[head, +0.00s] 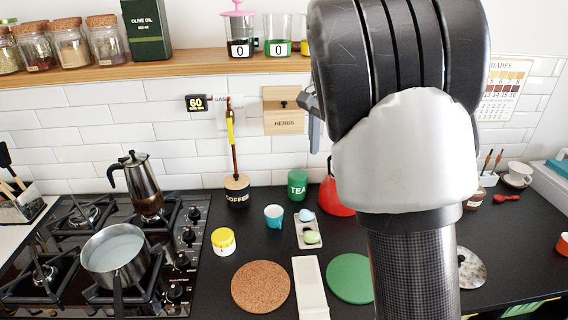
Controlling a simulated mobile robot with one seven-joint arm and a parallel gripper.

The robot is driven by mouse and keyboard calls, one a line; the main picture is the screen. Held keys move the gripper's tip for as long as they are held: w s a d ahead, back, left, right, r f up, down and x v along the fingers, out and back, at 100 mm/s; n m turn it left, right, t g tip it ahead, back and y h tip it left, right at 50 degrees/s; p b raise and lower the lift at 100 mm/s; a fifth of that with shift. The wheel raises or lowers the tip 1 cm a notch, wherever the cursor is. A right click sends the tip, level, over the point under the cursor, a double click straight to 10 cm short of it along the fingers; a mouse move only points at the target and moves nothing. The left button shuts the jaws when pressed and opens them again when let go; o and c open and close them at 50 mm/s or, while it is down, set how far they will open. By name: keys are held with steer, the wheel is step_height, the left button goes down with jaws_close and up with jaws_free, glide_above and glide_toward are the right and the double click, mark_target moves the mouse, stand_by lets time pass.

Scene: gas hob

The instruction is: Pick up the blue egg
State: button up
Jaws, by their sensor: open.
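The blue egg (307,215) is a small pale-blue shape in the back part of a small light tray (299,237) on the dark counter. A green egg (312,237) sits in front of it in the same tray. My gripper (313,120) shows only in part, as a grey finger at the left side of my large dark wrist. It is open, and I see nothing held in it. It appears above the tray in the picture, in front of the tiled wall. The rest of the gripper is hidden behind my arm.
A turquoise mug (274,216) stands left of the tray, and a green tea tin (297,184) and a red object (335,196) stand behind it. A white board (309,288), cork mat (261,287) and green mat (350,278) lie in front. The gas hob (190,262) with a pot (115,255) is left.

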steer(key=w+a+f+m+h+b, duration=0.2)
steer(key=w+a+f+b, duration=0.1)
steer(key=w+f, duration=0.4)
steer(key=h+b, duration=0.1)
steer(key=h, duration=0.1)
glide_toward(305, 210)
steer(key=d+f+b, duration=0.2)
steer(key=shift+w+f+m+b, duration=0.3)
steer(key=shift+w, duration=0.05)
steer(key=shift+a+b+x, duration=0.2)
steer(key=shift+b+x, duration=0.2)
steer(key=shift+x, duration=1.1)
steer(key=shift+a+b+x, duration=0.2)
steer(key=shift+b+x, duration=0.15)
steer(key=shift+x, duration=1.15)
steer(key=shift+s+f, duration=0.1)
steer(key=shift+s, duration=0.1)
steer(key=c, duration=0.8)
